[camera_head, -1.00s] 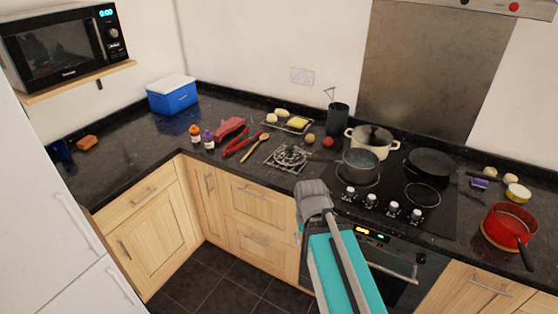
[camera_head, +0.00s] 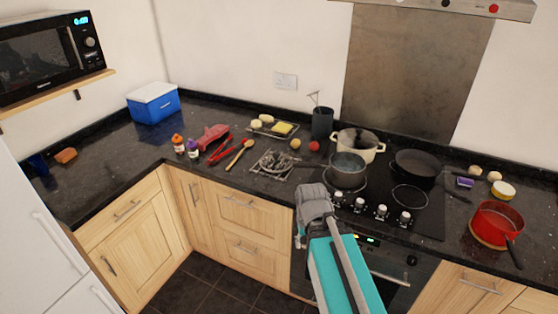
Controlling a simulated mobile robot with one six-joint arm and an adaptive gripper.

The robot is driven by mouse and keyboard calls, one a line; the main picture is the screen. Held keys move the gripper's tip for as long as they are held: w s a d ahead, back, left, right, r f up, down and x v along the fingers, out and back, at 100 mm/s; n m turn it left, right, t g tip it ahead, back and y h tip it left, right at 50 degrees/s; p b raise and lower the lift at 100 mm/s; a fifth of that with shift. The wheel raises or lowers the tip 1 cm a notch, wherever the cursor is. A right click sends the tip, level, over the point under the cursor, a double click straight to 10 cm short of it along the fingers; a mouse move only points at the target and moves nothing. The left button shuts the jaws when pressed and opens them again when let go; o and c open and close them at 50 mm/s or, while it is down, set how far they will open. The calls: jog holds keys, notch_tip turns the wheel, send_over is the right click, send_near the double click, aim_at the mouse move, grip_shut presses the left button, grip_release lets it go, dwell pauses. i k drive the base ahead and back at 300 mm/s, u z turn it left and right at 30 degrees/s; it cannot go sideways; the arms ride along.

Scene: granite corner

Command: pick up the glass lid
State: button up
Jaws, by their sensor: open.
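I cannot clearly make out a glass lid. A round, shiny, see-through-looking shape (camera_head: 277,161) lies on a wire rack (camera_head: 259,169) left of the hob; I cannot tell if it is the lid or part of the rack. My gripper (camera_head: 314,189) is grey, on a teal and grey arm, and is in front of the counter edge below the small grey pan (camera_head: 347,170). It looks empty, to the right of the rack and nearer the camera. Its fingers are small and seen from behind, and it hides part of the counter edge.
A cream pot (camera_head: 371,153) and a black frying pan (camera_head: 417,161) stand on the black hob (camera_head: 426,215). A red saucepan (camera_head: 497,221) is at right. Tongs (camera_head: 221,150), a wooden spoon (camera_head: 239,153) and bottles (camera_head: 193,149) lie or stand left of the rack. The left counter is mostly clear.

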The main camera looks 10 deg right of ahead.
aim_at(273, 162)
jog(key=i, duration=0.85)
jog(key=u, duration=0.05)
